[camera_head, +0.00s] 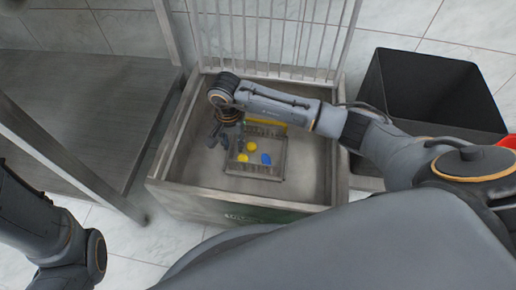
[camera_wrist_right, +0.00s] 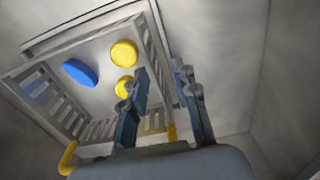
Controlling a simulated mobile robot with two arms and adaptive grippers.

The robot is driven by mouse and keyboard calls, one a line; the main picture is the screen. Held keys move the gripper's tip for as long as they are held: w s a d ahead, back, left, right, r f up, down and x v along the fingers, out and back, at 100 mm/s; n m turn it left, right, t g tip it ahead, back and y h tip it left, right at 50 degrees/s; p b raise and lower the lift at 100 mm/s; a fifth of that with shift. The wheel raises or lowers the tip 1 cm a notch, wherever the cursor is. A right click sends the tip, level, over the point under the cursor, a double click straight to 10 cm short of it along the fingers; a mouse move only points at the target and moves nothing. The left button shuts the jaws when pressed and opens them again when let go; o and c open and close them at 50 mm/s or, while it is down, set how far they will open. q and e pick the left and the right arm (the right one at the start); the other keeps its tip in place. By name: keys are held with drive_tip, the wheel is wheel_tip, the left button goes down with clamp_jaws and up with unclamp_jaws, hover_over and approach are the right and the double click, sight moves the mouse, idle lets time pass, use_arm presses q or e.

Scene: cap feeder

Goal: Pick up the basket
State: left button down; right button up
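The basket (camera_head: 282,163) is a small grey slatted tray with yellow handle parts, sitting on the floor of a grey metal bin. Yellow caps and a blue cap (camera_head: 266,158) lie in it; they also show in the right wrist view, where the basket (camera_wrist_right: 48,88) fills the upper left. My right gripper (camera_head: 227,138) is over the basket's left far side in the head view. In the wrist view its fingers (camera_wrist_right: 163,105) are apart, with part of the basket's wall and yellow handle (camera_wrist_right: 153,124) seen between them. I cannot tell whether they touch it. My left gripper is out of view.
The metal bin's walls (camera_head: 160,170) surround the basket, with an upright barred rack (camera_head: 270,40) behind. A metal table (camera_head: 90,85) stands at left. A black open box (camera_head: 432,85) and a red object (camera_head: 507,141) are at right. The bin floor around the basket is clear.

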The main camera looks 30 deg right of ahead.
clamp_jaws()
